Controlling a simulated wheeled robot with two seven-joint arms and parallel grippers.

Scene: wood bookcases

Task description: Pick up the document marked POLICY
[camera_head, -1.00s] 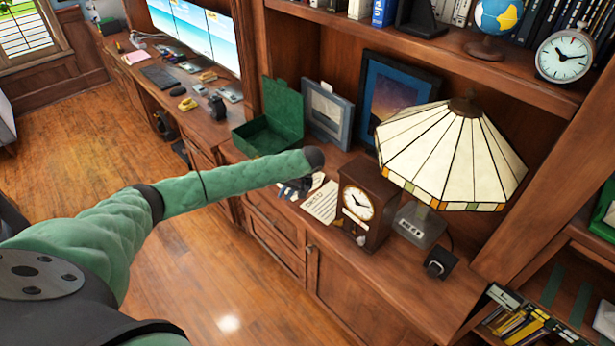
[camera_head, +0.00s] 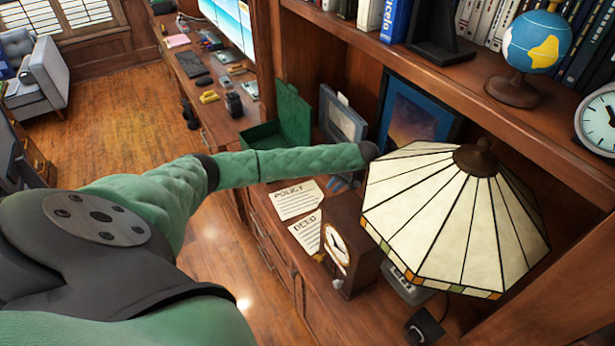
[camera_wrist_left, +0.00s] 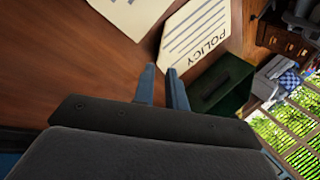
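The document marked POLICY (camera_head: 297,202) lies flat on the wooden counter, left of the mantel clock. It also shows in the left wrist view (camera_wrist_left: 198,38), just beyond the fingertips. A second sheet marked DEED (camera_head: 306,232) lies nearer the clock. My left gripper (camera_head: 342,184) is partly hidden under my forearm, at the right of the POLICY sheet. In the left wrist view its two blue fingers (camera_wrist_left: 161,70) stand apart with a narrow empty gap. The fingers appear short of the paper; contact cannot be told. My right gripper is not in view.
The mantel clock (camera_head: 345,245) and stained-glass lamp (camera_head: 455,215) stand close on the right. An open green box (camera_head: 290,118) and framed pictures (camera_head: 342,122) stand behind. A shelf with a globe (camera_head: 535,45) hangs above.

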